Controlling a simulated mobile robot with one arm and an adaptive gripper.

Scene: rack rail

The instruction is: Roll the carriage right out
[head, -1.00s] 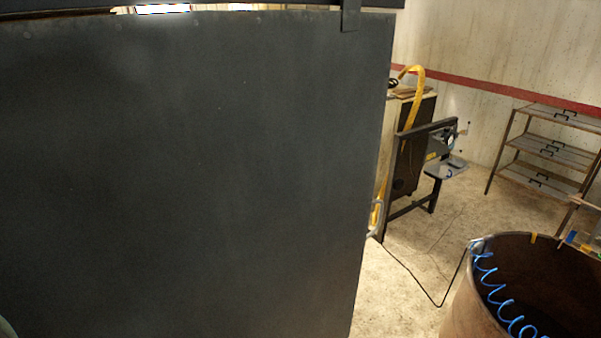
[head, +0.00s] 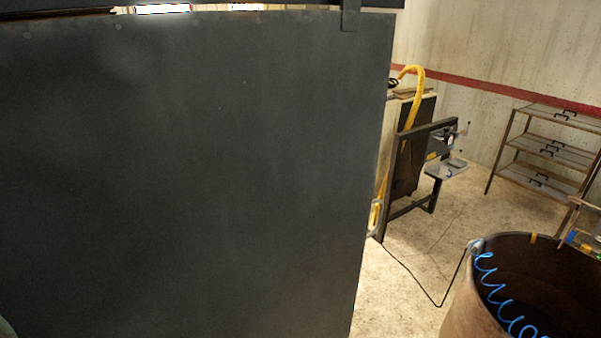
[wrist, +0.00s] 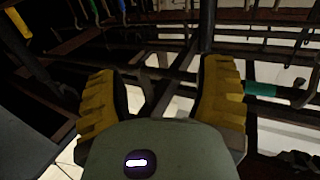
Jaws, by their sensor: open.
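A large flat dark grey panel (head: 190,170) fills most of the head view. A dark bracket (head: 350,15) overlaps its top edge, just under a dark horizontal bar (head: 250,4). I cannot tell whether this panel is part of the carriage. My gripper (wrist: 160,82) shows in the wrist view with its two yellow ribbed fingers spread apart. It is open, with nothing held between the fingers. Dark rails and crossing bars (wrist: 155,60) lie beyond the fingers. I cannot tell which of them belongs to the carriage, or whether a finger touches any. The head view does not show the gripper clearly.
A rusty round drum (head: 465,305) with a blue coiled hose (head: 497,298) stands at the lower right. Behind are a dark frame with a machine (head: 440,165), a yellow hose (head: 412,95) and a shelf rack (head: 545,150).

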